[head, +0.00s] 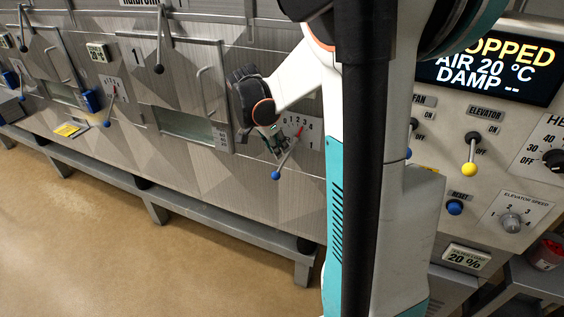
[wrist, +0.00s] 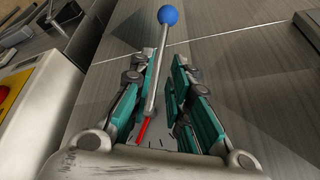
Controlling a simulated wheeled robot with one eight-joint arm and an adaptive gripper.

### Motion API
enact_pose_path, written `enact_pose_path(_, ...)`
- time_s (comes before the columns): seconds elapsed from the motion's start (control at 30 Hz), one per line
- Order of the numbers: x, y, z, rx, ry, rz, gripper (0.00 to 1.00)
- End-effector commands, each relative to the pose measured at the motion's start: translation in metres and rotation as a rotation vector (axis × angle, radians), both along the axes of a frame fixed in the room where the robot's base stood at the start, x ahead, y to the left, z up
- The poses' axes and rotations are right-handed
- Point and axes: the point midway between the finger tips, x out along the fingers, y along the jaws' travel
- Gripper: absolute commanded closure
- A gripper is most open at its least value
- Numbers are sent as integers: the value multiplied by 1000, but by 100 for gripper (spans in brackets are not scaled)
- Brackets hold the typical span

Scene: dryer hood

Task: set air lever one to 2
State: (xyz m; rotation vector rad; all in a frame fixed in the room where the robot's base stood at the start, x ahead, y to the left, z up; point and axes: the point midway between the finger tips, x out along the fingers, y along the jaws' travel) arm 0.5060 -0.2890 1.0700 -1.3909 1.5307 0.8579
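Air lever one is a metal rod with a blue ball (head: 276,175) on a dial plate (head: 314,138) marked 0 to 4, with a "1" below. Its ball hangs down and to the left. Its red pointer (head: 300,131) points up and slightly right, around the 3; the exact reading is hard to tell. In the wrist view the blue ball (wrist: 168,15) is at the top and the red pointer (wrist: 144,130) near the bottom. My gripper (wrist: 160,72) is open, its teal-padded fingers on either side of the rod. In the head view my gripper (head: 272,140) is just left of the dial.
A control panel with a display (head: 492,62) stands at the right, with a yellow-knobbed elevator lever (head: 469,168). Another blue-ball lever (head: 107,124) and dial are further left. A grey rail (head: 215,214) runs along the wall's foot; the floor before it is clear.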

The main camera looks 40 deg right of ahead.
Motion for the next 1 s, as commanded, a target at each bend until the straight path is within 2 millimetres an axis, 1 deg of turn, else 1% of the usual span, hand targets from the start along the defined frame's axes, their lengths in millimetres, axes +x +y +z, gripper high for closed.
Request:
enact_pose_path(0.03,1,-4,-13,0,0,-1,83)
enact_pose_path(0.2,1,-17,-42,0,0,0,83)
enact_pose_path(0.3,1,-22,-56,0,-1,0,83)
enact_pose_path(0.4,1,-27,-65,0,0,1,83)
enact_pose_path(0.6,1,-31,-74,0,1,2,83)
enact_pose_path(0.87,1,-31,-74,0,0,2,83)
enact_pose_path(0.9,1,-31,-74,0,0,2,92)
enact_pose_path(0.93,1,-31,-74,0,0,2,99)
enact_pose_path(1.0,1,-31,-74,0,0,2,100)
